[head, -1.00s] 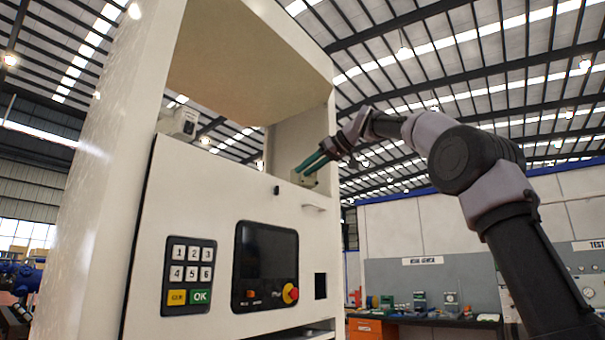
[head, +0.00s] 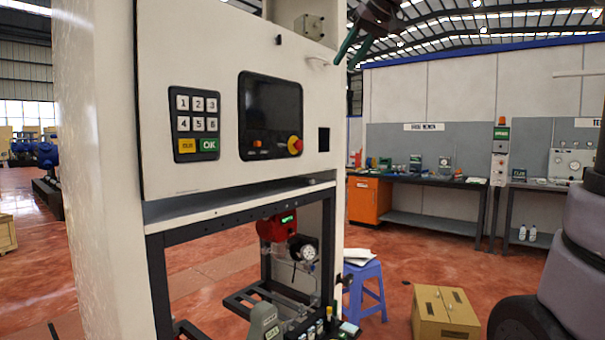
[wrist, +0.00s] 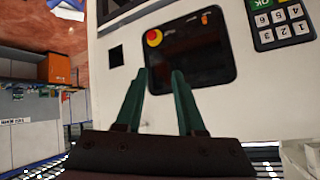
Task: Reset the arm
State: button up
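My gripper (head: 352,48) is at the top of the head view, in front of the dispenser's upper right side. Its two green fingers point down and to the left, and part of the arm is cut off by the top edge. In the wrist view my gripper (wrist: 161,74) shows its fingers apart with nothing between them. They are open in front of the white dispenser panel (head: 215,90), pointing toward the dark screen (wrist: 195,50); the distance is hard to judge.
The panel carries a keypad (head: 196,122) and a red-yellow knob (head: 295,145). Below is a dark frame with a red device (head: 277,226). A blue stool (head: 365,285), a cardboard box (head: 444,312) and a workbench (head: 430,182) stand to the right. Open floor lies between.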

jog(key=s+d+f+m+h, duration=0.1)
jog(key=s+d+f, duration=0.3)
jog(key=f, duration=0.5)
jog(key=s+d+f+m+h, duration=0.1)
jog(key=s+d+f+m, duration=0.3)
jog(key=s+f, duration=0.5)
jog(key=s+d+f+m+g+h, duration=0.1)
jog(key=s+d+f+m, duration=0.1)
jog(key=s+d+f, duration=0.3)
notch_tip(320, 180, down, 5)
jog(key=shift+s+d+r+m+h, duration=0.15)
jog(key=shift+s+d+m+h, duration=0.25)
jog(key=shift+s, duration=0.75)
